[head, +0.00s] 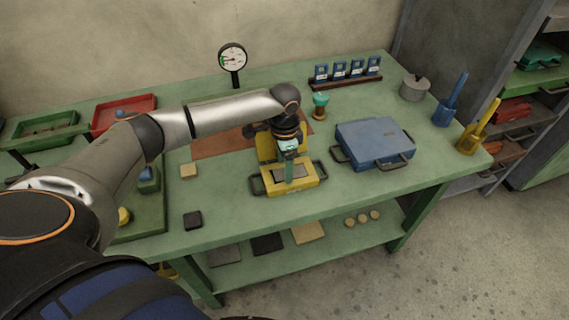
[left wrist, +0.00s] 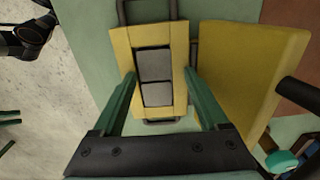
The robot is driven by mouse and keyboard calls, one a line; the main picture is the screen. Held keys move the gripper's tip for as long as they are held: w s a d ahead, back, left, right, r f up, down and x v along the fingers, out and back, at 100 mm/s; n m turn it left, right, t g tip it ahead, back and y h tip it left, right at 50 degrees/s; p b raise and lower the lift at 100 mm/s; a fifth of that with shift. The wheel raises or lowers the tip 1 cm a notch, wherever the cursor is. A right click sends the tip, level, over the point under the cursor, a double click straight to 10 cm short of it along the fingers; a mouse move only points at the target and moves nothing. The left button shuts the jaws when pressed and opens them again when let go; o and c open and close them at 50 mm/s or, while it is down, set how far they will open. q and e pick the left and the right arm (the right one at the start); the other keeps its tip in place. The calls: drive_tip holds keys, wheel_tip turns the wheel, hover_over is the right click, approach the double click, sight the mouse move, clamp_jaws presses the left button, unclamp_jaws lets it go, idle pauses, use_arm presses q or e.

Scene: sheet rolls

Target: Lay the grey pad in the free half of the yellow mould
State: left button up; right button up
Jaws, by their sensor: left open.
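The yellow mould (head: 312,178) stands open near the front middle of the green table, its lid (head: 267,143) raised at the back. In the left wrist view, the mould (left wrist: 122,55) shows a grey pad (left wrist: 153,64) in one half and a second grey pad (left wrist: 157,95) in the other, end to end and flat. The raised lid (left wrist: 250,75) is to the right there. My left gripper (head: 289,180) is over the mould, its fingers (left wrist: 160,72) open on either side of the pads, with nothing held between them. I cannot tell their exact height.
A closed blue case (head: 372,140) stands right of the mould. A small green-topped item (head: 320,105) is behind. A dark block (head: 192,220) and a tan block (head: 188,171) lie left. More flat pads (head: 267,244) lie on the lower shelf. The table front right is clear.

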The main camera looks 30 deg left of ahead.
use_arm(q)
drive_tip(key=shift+s+d+f, duration=0.15)
drive_tip(key=shift+s+d, duration=0.05)
drive_tip(key=shift+s, duration=0.05)
wheel_tip(320, 180, up, 13)
drive_tip(key=shift+w, duration=0.2)
drive_tip(key=shift+f, duration=0.15)
idle(0.8)
drive_tip(key=s+d+f+t+h, duration=0.2)
drive_tip(key=s+d+f, duration=1)
drive_tip(key=d, duration=0.2)
drive_tip(key=s+a+f+n+t+y, duration=0.15)
drive_tip(key=s+a+n, duration=0.45)
drive_tip(key=s, duration=0.7)
drive_tip(key=w+d+f+t+h, duration=0.1)
drive_tip(key=w+d+f+t, duration=0.1)
drive_tip(key=f, duration=0.3)
drive_tip(key=w+d+f+t, duration=0.1)
drive_tip(key=w+f+t, duration=0.1)
drive_tip(key=f, duration=0.4)
drive_tip(key=shift+w+d+t+h, duration=0.2)
drive_tip(key=shift+d+t+h, duration=0.2)
drive_tip(key=shift+t, duration=0.45)
